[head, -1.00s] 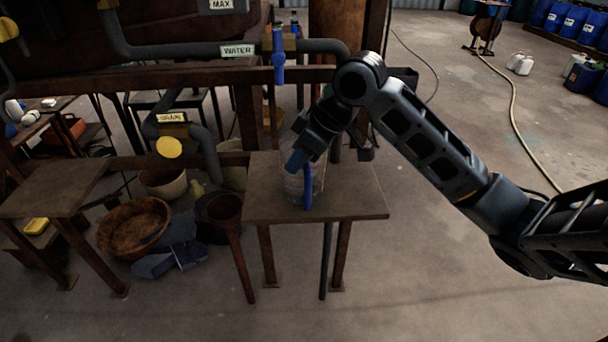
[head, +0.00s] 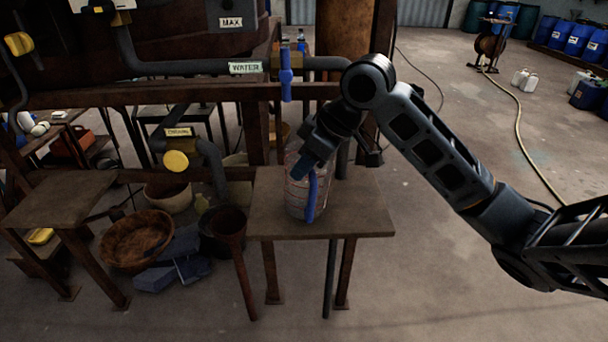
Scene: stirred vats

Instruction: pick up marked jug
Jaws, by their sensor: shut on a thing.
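The marked jug (head: 296,196) is a clear vessel with faint reddish markings and a blue handle (head: 311,196). It is upright at the small wooden table (head: 350,222), under the blue-handled water tap (head: 286,80). My gripper (head: 308,172) comes down from the upper right and is shut on the jug near the top of its handle. The gripper and wrist hide part of the jug's upper right side. I cannot tell whether the jug's base touches the tabletop.
A second small table (head: 60,200) stands at the left. Between the tables on the floor are a brown basin (head: 136,240), a pale bowl (head: 168,194) and grey-blue blocks (head: 170,270). Pipes and a rusty beam run behind the jug. The floor at right is mostly clear.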

